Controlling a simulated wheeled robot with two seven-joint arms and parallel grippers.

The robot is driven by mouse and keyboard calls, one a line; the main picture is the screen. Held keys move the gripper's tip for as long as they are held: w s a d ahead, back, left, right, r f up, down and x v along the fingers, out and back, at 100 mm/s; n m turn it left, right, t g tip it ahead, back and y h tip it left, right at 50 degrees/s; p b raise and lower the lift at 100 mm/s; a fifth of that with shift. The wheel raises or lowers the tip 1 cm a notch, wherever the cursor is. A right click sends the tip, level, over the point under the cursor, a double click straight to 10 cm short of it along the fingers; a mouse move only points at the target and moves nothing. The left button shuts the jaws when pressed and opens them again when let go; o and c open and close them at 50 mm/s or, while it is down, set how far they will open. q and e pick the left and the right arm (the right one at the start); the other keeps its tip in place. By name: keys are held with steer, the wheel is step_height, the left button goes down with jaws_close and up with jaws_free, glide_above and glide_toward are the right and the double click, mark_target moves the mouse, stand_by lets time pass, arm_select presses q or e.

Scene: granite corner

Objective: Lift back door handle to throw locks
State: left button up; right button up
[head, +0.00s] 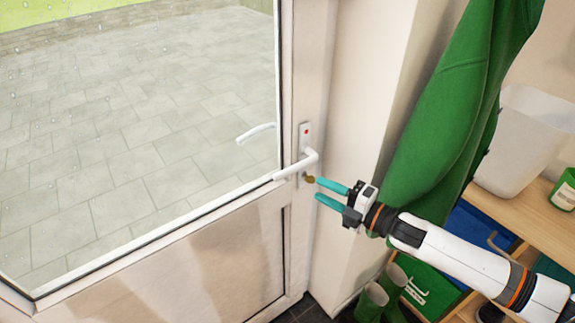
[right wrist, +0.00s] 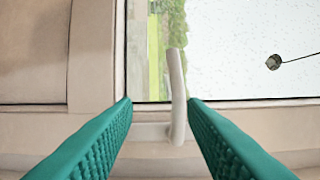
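The back door's white lever handle (head: 297,164) sits on a white plate with a red dot; its lever slopes slightly down to the left. A brass-coloured lock part (head: 309,179) is below it. My right gripper (head: 318,188) is open, its two teal fingers pointing left at the door edge, just below and right of the handle. In the right wrist view the handle (right wrist: 177,95) shows between the spread fingers (right wrist: 160,101), beyond their tips; I see no clear contact. The door (head: 240,240) looks closed. My left gripper is not in view.
An outer handle (head: 256,132) shows through the glass. A green coat (head: 440,120) hangs right of the door, close above my right arm. A wooden shelf (head: 535,225) carries a white bin (head: 525,140) and green tin (head: 566,190). Green boots (head: 371,300) stand below.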

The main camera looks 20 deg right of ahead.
mark_target(298, 170)
steer(key=w+a+r+n+p, duration=0.1)
steer(key=w+a, duration=0.1)
steer(key=w+a+n+y+p, duration=0.1)
steer(key=w+a, duration=0.1)
steer(key=w, duration=0.1)
steer(key=w+a+r+p, duration=0.1)
steer(key=w+a, duration=0.1)
steer(key=w, duration=0.1)
steer(key=shift+r+n+g+y, duration=0.3)
steer(key=shift+n+g+y, duration=0.1)
steer(key=shift+w+a+f+p, duration=0.1)
steer(key=shift+w+a+p, duration=0.25)
steer(key=shift+a, duration=0.15)
steer(key=shift+c, duration=0.5)
jaws_close()
